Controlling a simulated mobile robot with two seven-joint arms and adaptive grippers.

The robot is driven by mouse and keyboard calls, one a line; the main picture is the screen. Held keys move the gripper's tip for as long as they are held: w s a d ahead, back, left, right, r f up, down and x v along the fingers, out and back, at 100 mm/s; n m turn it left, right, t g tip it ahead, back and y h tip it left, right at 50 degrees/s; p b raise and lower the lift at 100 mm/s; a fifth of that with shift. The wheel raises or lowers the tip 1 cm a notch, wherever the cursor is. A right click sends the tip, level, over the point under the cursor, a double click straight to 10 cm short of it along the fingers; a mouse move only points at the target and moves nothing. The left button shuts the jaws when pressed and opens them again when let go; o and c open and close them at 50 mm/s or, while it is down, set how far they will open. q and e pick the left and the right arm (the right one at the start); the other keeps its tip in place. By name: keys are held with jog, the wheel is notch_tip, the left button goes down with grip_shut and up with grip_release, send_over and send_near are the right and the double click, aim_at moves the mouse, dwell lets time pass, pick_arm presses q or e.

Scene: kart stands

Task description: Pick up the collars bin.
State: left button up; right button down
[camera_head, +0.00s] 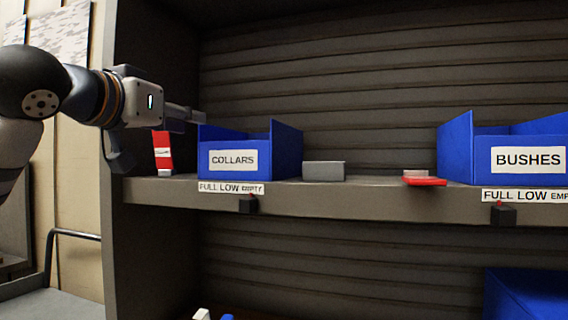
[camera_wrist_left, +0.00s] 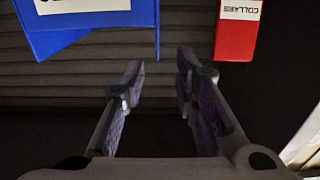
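The collars bin (camera_head: 218,172) is an open blue bin with a white COLLARS label, standing upright on the shelf at centre left in the head view. It also shows at the upper left of the left wrist view (camera_wrist_left: 95,37). My left gripper (camera_head: 193,116) is at the bin's upper left in the head view. In the left wrist view its two fingers (camera_wrist_left: 160,68) are apart with nothing held. A thin blue wall edge of the bin lines up with the gap between them; I cannot tell how deep it sits. My right gripper is not in view.
A red box (camera_head: 163,140), labelled COLLARS in the wrist view (camera_wrist_left: 235,40), stands left of the bin. A grey block (camera_head: 323,171) is to its right, then a red item (camera_head: 425,181) and the blue BUSHES bin (camera_head: 456,150). The shelf's left side panel (camera_head: 150,60) is close to my arm.

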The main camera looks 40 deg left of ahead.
aim_at(218, 128)
pick_arm(q)
jog(key=x, duration=1)
jog(key=shift+w+d+f, duration=0.1)
jog(key=shift+w+f, duration=0.25)
jog(key=shift+w, duration=0.05)
grip_shut()
